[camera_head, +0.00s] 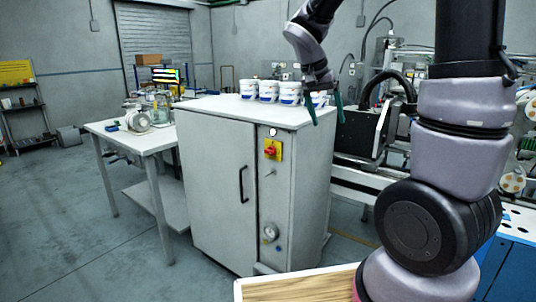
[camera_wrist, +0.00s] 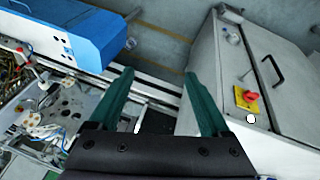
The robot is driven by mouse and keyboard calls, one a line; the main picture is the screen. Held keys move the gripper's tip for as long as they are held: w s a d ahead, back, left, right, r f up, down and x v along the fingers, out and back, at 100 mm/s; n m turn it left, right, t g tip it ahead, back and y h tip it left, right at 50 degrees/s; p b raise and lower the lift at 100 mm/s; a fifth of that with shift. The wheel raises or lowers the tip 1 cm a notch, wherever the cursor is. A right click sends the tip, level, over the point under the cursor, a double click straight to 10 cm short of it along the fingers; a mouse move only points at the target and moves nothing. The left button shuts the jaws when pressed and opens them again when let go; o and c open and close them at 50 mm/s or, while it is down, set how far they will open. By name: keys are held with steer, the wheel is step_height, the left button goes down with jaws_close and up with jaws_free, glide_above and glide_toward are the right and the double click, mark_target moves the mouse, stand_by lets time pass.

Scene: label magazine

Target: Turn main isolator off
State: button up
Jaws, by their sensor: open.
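The main isolator (camera_head: 272,150) is a red rotary knob on a yellow plate, on the narrow front panel of a white cabinet (camera_head: 218,190). It also shows at the right of the wrist view (camera_wrist: 247,98). I cannot make out the exact angle of the knob. My gripper (camera_head: 325,108) has green fingers and hangs beside the cabinet's upper right edge, to the right of the isolator. In the wrist view my gripper (camera_wrist: 160,90) is open, with nothing between its fingers. It is apart from the isolator.
White tubs (camera_head: 268,91) stand on the cabinet top near my gripper. A white table (camera_head: 150,138) stands left. Machinery (camera_head: 365,130) stands right.

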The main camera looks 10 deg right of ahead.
steer(key=w+a+f+h, duration=0.2)
steer(key=w+f+h, duration=0.3)
steer(key=w, duration=0.4)
steer(key=n+t+h, duration=0.3)
steer(key=t+h, duration=0.1)
steer(key=t, duration=0.7)
glide_toward(268, 152)
steer(key=x, duration=1)
jaws_close()
